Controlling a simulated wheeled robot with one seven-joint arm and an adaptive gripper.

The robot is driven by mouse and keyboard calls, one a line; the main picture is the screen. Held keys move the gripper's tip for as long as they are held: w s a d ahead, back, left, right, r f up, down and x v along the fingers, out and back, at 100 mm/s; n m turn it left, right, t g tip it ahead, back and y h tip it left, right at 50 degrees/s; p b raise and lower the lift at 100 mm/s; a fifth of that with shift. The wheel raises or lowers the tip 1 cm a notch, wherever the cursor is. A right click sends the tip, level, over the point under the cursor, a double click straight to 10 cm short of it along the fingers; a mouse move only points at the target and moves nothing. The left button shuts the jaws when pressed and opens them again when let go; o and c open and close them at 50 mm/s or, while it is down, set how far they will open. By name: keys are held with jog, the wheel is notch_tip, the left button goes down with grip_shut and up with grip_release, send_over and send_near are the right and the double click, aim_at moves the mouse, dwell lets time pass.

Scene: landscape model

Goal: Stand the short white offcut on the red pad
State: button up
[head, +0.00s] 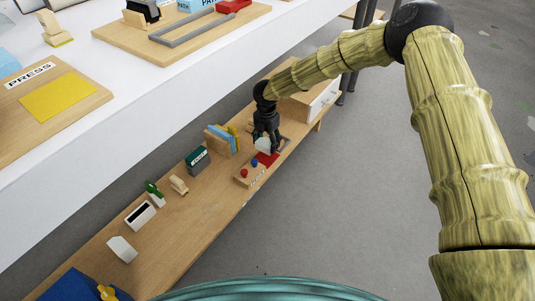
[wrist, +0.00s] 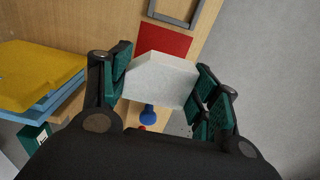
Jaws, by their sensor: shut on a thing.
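A white offcut (wrist: 162,80), a block with a slanted top edge, sits between the two fingers of my gripper (wrist: 160,92) in the wrist view. The fingers are shut on its left and right sides. In the head view my gripper (head: 266,138) points down over the lower shelf, and the offcut (head: 262,146) shows pale at its tip. The red pad (head: 270,160) lies just beyond and below the offcut, and it shows behind it in the wrist view (wrist: 167,40). The offcut hides part of the pad; I cannot tell whether they touch.
Red and blue knobs (head: 249,168) stand beside the pad on a wooden board. A grey frame (wrist: 176,10) lies beyond the pad. Yellow and blue books (head: 222,139) stand to the left. Another white block (head: 122,249) lies farther down the shelf (head: 205,215). The white upper table (head: 140,95) overhangs the left.

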aim_at(267, 156)
jog(key=shift+f+b, duration=1.3)
jog(key=shift+f, duration=1.3)
jog(key=shift+f, duration=0.1)
jog(key=o, duration=0.6)
jog(key=shift+r+p, duration=2.05)
jog(key=shift+r, duration=1.8)
